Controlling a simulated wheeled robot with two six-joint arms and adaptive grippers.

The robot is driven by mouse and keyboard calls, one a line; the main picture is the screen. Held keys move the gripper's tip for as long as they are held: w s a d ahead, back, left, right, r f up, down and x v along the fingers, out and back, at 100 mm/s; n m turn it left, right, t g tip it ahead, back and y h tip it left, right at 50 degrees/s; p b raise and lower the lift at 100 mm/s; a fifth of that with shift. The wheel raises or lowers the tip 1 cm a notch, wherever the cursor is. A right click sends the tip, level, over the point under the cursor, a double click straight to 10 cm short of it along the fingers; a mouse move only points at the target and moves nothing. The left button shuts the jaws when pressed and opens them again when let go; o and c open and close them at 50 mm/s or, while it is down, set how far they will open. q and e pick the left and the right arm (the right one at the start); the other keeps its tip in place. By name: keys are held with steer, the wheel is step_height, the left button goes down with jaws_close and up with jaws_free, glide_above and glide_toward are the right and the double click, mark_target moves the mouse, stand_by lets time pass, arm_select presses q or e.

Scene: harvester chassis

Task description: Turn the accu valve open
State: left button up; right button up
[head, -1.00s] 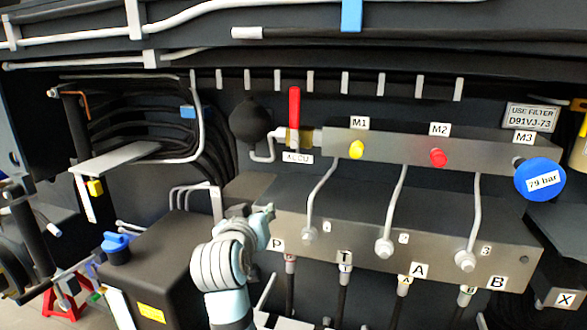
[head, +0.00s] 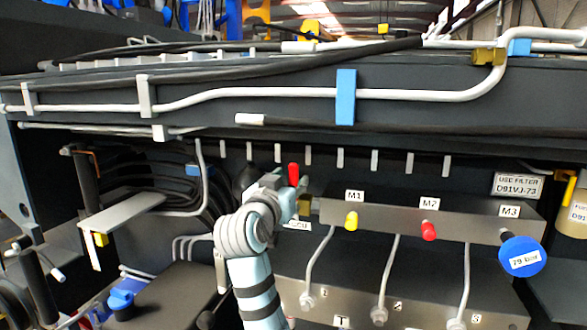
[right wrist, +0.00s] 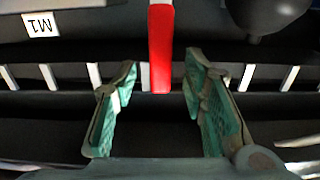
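The accu valve's red lever (head: 293,173) stands upright in the head view. Its lower part is hidden behind my right gripper (head: 296,190). The ACCU label (head: 299,225) shows partly below it. In the right wrist view the red lever (right wrist: 160,45) comes down from the top edge, and its end lies between the fingertips of my open right gripper (right wrist: 160,78). A gap shows on both sides of the lever, so neither finger visibly touches it. My left gripper is not in view.
A dark round accumulator (right wrist: 268,12) is beside the lever. A beam with pipes (head: 250,95) runs above.

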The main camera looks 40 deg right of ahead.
mark_target(292, 179)
steer(key=x, duration=0.3)
steer(key=shift+w+d+f, duration=0.15)
steer(key=shift+w+d, duration=0.05)
steer(key=shift+d, duration=0.05)
steer(key=shift+s+a, duration=0.1)
steer(key=shift+a, duration=0.1)
jaws_close()
